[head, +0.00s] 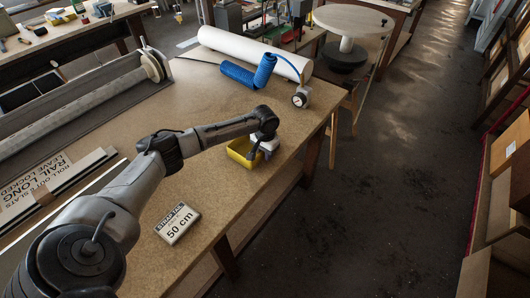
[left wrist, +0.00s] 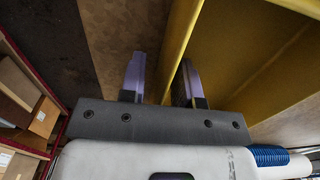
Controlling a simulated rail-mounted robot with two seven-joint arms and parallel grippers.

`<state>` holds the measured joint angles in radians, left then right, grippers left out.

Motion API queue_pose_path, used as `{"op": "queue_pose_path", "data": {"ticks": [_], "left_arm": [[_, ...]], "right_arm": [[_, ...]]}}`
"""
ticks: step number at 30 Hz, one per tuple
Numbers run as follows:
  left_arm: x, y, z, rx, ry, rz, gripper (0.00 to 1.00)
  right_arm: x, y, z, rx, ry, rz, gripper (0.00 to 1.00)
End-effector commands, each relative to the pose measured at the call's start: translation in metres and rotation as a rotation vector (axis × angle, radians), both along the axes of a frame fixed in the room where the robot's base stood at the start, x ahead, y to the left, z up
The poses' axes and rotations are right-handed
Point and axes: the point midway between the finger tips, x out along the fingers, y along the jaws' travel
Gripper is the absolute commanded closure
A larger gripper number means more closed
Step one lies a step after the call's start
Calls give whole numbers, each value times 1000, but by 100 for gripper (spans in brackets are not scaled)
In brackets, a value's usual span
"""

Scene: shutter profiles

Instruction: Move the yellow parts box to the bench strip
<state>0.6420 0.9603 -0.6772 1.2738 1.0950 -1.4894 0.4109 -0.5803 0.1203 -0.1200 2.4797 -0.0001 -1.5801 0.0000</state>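The yellow parts box (head: 243,152) sits on the brown wooden bench (head: 190,120), near its right edge. My left gripper (head: 258,150) is down at the box and covers part of it in the head view. In the left wrist view, my left gripper (left wrist: 160,82) has two parted fingers, one on each side of a yellow box wall (left wrist: 179,45). A gap shows between the left finger and the wall, so the fingers look open around it. The box's inside (left wrist: 235,50) lies to the right. My right gripper is not in view. I cannot single out a separate bench strip.
A blue coiled hose (head: 250,73), a white roll (head: 255,52) and a gauge (head: 300,98) are farther back. Bare bench lies between the card and the box. Open floor is at the right.

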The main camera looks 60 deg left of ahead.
Motion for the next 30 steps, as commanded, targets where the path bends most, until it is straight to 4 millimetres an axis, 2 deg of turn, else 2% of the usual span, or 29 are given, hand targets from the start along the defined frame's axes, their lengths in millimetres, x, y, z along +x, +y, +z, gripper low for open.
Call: {"op": "queue_pose_path", "data": {"ticks": [3, 7, 21, 30], "left_arm": [[0, 0, 2, 1, -1, 0, 70], [0, 1, 17, 2, -2, 1, 70], [1, 0, 99, 0, -3, 0, 70], [0, 0, 121, -1, 0, 0, 70]], "right_arm": [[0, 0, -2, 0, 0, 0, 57], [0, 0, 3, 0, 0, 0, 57], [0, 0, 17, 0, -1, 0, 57], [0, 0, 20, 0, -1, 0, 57]]}}
